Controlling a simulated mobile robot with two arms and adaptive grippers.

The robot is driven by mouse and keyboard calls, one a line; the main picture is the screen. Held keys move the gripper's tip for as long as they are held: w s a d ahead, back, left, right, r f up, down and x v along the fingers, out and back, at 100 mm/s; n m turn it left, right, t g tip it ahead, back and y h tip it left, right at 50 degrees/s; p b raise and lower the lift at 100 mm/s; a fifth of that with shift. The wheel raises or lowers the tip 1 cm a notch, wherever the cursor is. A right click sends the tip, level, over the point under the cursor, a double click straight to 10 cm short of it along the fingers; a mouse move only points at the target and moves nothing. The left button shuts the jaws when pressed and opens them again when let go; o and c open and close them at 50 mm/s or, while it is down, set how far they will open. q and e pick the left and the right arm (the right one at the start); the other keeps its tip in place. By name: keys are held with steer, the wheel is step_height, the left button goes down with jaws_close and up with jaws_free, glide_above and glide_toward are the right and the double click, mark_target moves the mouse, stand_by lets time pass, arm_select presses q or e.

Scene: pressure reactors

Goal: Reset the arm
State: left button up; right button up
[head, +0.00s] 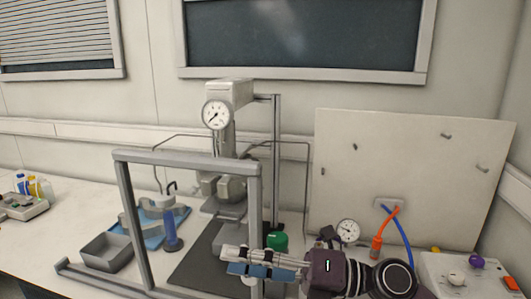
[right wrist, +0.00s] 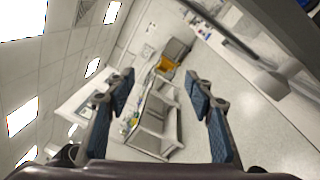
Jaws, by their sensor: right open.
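My right gripper (head: 240,262) reaches in from the lower right of the head view and points left, in front of the pressure reactor (head: 228,120) and its grey frame (head: 185,158). In the right wrist view its two blue-padded fingers (right wrist: 165,112) stand wide apart with nothing between them. Beyond them the wrist view shows the room, tilted, with floor, benches and ceiling lights. My left gripper does not show in either view.
A green-capped item (head: 277,241) stands just behind my right gripper. A grey tray (head: 107,252) and a blue cylinder (head: 172,232) stand at the left. A pale panel (head: 405,165) with a gauge (head: 347,231) and orange and blue hoses stands at the right.

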steer(key=w+d+r+m+t+h, duration=0.25)
steer(key=d+m+t, duration=0.25)
steer(key=m+t, duration=0.4)
steer(key=w+d+r+m+t+h, duration=0.1)
steer(key=w+d+m+t+h, duration=0.3)
steer(key=m+t, duration=0.5)
steer(key=s+d+f+m+g+h, duration=0.1)
steer(key=d+f+m+g+h, duration=0.2)
steer(key=d+f+m+h, duration=0.55)
steer(key=s+d+f+m+g+h, duration=0.1)
steer(key=d+f+m+g+h, duration=0.15)
steer(key=d+f+m, duration=0.6)
steer(key=s+f+m+g+h, duration=0.1)
steer(key=s+f+g, duration=0.2)
steer(key=s+f, duration=0.35)
steer(key=s+f+m+g+h, duration=0.1)
steer(key=s+f+g, duration=0.25)
steer(key=f, duration=0.55)
steer(key=s+a+f+m+g+y, duration=0.1)
steer(key=s+f+g, duration=0.25)
steer(key=s, duration=0.45)
steer(key=s+f+g, duration=0.2)
steer(key=s+f, duration=0.2)
steer(key=s, duration=0.5)
step_height(320, 180, down, 26)
steer(key=s+r+g, duration=0.1)
steer(key=s+d+f+g, duration=0.1)
steer(key=s+d+f, duration=0.2)
steer(key=s+f, duration=1.4)
steer(key=shift+s+f, duration=0.2)
